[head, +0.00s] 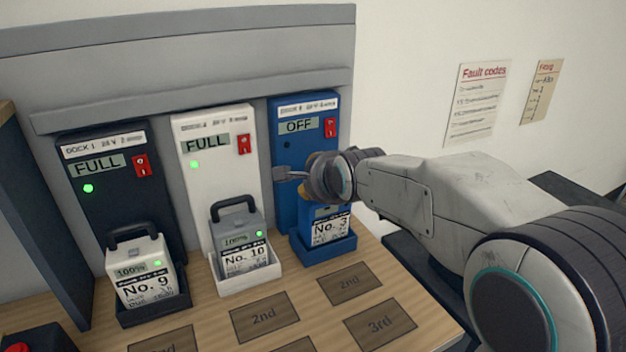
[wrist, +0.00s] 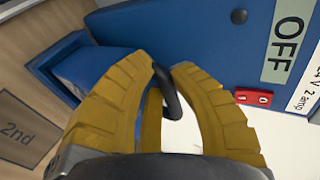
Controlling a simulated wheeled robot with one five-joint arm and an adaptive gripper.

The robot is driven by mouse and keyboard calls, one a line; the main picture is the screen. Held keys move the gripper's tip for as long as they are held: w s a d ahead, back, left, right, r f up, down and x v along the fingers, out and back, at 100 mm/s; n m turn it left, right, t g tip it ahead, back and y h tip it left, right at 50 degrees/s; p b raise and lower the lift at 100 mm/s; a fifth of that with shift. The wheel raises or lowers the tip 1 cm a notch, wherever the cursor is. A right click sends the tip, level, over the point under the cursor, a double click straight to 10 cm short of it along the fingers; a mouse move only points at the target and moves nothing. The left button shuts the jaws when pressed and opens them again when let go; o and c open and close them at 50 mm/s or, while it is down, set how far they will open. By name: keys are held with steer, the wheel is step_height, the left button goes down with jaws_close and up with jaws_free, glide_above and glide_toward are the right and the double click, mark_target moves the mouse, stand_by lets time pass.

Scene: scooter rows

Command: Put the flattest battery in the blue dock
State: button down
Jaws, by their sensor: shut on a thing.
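The blue dock (head: 285,108) stands at the right of the row. Its display reads OFF and its switch is red. A blue battery labelled No. 3 (head: 331,229) sits upright in the tray of the blue dock, its top partly hidden by my gripper. My gripper (head: 302,188) is at the top of this battery. In the wrist view my yellow fingers (wrist: 165,90) are closed around a dark handle (wrist: 170,92). The blue dock also shows in the wrist view (wrist: 190,35). The charge reading of No. 3 cannot be read.
A black dock (head: 105,195) holds white battery No. 9 (head: 145,275), and a white dock (head: 205,170) holds grey battery No. 10 (head: 240,245). Both displays read FULL, both batteries 100%. Bare marked spots, such as a 3rd plate (head: 380,325), lie on the wooden bench in front.

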steer(key=shift+f+b, duration=0.85)
steer(key=shift+b, duration=0.1)
stand_by(0.4)
steer(key=c, duration=1.1)
jaws_free()
steer(key=shift+f, duration=0.1)
steer(key=shift+s+f, duration=0.15)
steer(key=shift+f, duration=0.15)
steer(key=p+v, duration=0.2)
steer(key=v, duration=1.9)
steer(key=shift+r, duration=0.45)
